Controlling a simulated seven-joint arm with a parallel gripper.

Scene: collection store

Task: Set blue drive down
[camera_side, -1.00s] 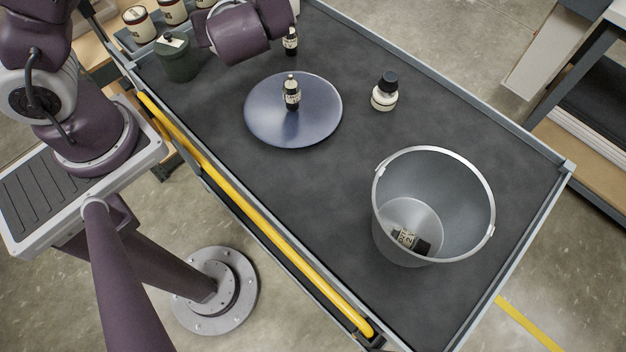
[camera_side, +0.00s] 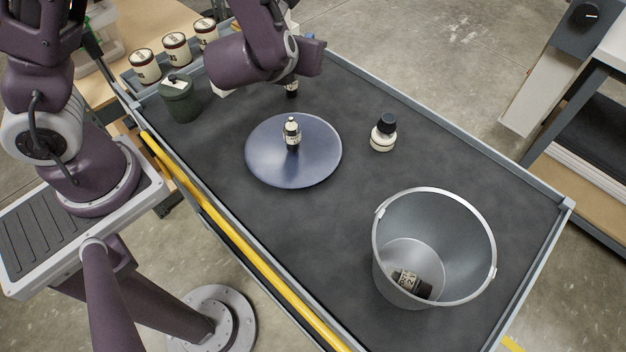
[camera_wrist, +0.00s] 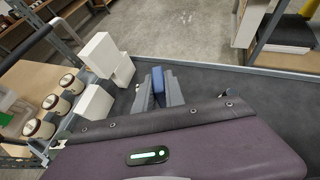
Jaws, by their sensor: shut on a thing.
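The blue drive (camera_wrist: 157,78) shows in the wrist view as a small blue block between the fingers of my gripper (camera_wrist: 159,90). My gripper is shut on it, and the wrist housing hides what lies directly below. In the side view my wrist is over the far left part of the dark-topped table (camera_side: 340,220). The fingers and the drive are hidden behind my arm there, so their height above the table cannot be told.
A blue round plate (camera_side: 265,172) bears a small labelled bottle (camera_side: 292,135). A dark-capped jar (camera_side: 383,135) stands to its right. A metal bucket (camera_side: 470,235) holds a fallen dark bottle (camera_side: 410,284). White boxes (camera_wrist: 100,55), a green canister (camera_side: 180,102) and several jars (camera_side: 145,67) stand left.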

